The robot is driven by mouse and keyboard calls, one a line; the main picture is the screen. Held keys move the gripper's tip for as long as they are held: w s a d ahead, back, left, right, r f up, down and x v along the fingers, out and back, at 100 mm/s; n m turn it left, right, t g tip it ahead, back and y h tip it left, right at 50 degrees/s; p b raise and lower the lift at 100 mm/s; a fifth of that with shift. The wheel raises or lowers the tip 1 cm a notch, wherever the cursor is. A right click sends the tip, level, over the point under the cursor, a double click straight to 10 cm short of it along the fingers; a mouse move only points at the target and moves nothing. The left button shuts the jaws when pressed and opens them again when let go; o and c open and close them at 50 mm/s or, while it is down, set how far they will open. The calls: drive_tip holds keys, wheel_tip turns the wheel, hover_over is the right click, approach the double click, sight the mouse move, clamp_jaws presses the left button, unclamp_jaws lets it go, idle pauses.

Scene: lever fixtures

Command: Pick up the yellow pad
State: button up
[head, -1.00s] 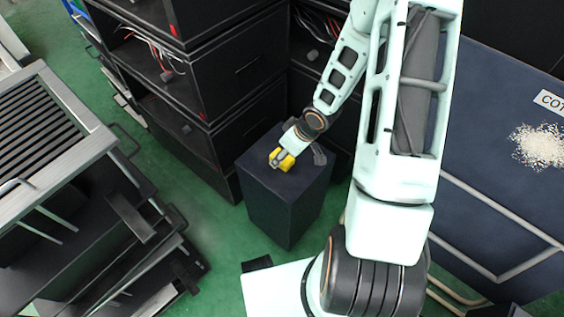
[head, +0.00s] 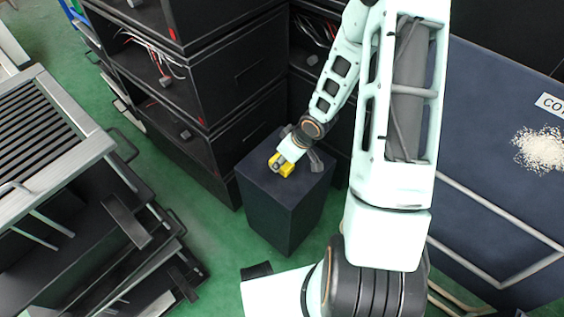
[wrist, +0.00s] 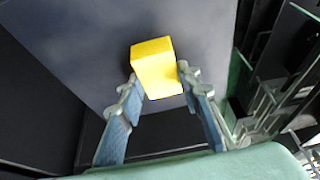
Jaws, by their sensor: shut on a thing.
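The yellow pad (head: 281,165) is a small yellow block at my gripper's fingertips, over the top of a dark box-shaped stand (head: 287,212). In the wrist view the yellow pad (wrist: 157,69) sits between the two blue-grey fingers, with a finger against each side. My gripper (wrist: 158,88) is shut on it; in the head view my gripper (head: 283,162) partly covers the pad. I cannot tell whether the pad touches the stand top or is slightly above it.
Black shelving (head: 232,75) with cables stands behind the stand. A grey slatted rack (head: 50,120) is at left. A dark blue panel (head: 490,130) with a pale speckled patch is at right. Green floor (head: 222,240) is open around the stand's front left.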

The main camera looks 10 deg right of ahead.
drive_tip(key=shift+r, duration=0.1)
drive_tip(key=shift+r+p, duration=0.45)
drive_tip(key=shift+r, duration=0.15)
wheel_tip(320, 180, up, 2)
drive_tip(key=shift+r+p, duration=0.1)
drive_tip(key=shift+p, duration=0.7)
drive_tip(key=s+a+r+p, duration=0.3)
drive_tip(key=s+r+p, duration=0.6)
drive_tip(key=s+p, duration=0.4)
drive_tip(key=shift+s+a+r+p, duration=0.25)
drive_tip(key=shift+a+p, duration=0.15)
drive_tip(key=shift+p, duration=1.65)
drive_tip(key=shift+f, duration=0.1)
